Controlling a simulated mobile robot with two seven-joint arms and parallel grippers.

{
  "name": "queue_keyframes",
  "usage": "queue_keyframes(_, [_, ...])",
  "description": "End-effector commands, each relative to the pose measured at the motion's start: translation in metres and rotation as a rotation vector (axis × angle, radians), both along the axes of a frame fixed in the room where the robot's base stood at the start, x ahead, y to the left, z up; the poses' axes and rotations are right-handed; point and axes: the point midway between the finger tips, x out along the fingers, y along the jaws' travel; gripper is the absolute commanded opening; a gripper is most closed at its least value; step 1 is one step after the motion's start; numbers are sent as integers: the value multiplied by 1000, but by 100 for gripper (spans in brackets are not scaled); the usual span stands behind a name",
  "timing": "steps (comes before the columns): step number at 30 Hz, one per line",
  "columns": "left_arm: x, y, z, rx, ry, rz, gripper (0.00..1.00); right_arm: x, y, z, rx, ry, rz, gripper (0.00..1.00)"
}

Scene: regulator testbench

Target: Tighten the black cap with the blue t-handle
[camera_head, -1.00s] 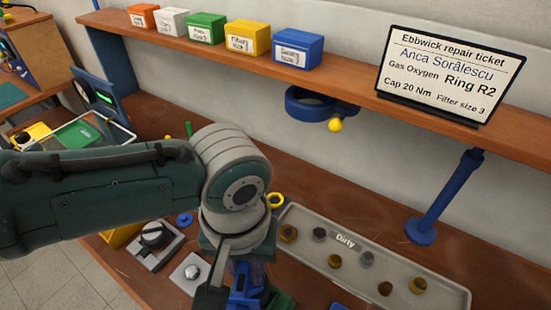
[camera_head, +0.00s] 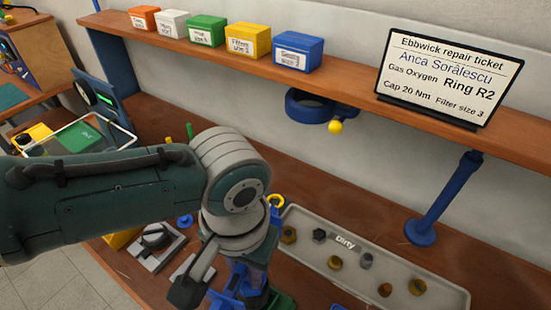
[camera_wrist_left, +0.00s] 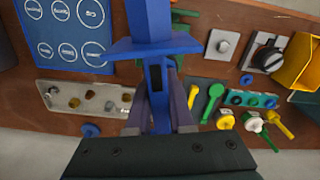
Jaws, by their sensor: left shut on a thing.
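My left gripper (camera_head: 240,283) points down over the front of the bench. In the left wrist view, its fingers (camera_wrist_left: 158,112) are closed around a blue tool with a crosspiece, which looks like the blue t-handle (camera_wrist_left: 152,46). The tool's far end runs out of the top of that view, so I cannot see whether it touches anything. A black round knob or cap (camera_head: 155,236) sits on a grey block left of the gripper. It also shows in the left wrist view (camera_wrist_left: 269,59), apart from the tool; I cannot tell whether this is the task's cap. My right gripper is out of view.
A grey "Dirty" tray (camera_head: 402,272) with several small parts lies right of the gripper. A blue ring holder (camera_head: 308,104) hangs under the shelf. The repair ticket (camera_head: 440,78) reads Cap 20 Nm. Green and yellow tools (camera_wrist_left: 212,100) stand near the gripper.

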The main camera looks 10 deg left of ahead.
Motion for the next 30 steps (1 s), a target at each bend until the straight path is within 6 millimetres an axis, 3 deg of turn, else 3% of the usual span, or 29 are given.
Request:
queue_keyframes(17, [1,0,1,-2,-3,-144,0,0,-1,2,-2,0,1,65])
queue_keyframes(23, [1,1,1,-2,-3,-275,0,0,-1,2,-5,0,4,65])
queue_keyframes(30, [1,1,0,-2,-3,-284,0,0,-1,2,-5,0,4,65])
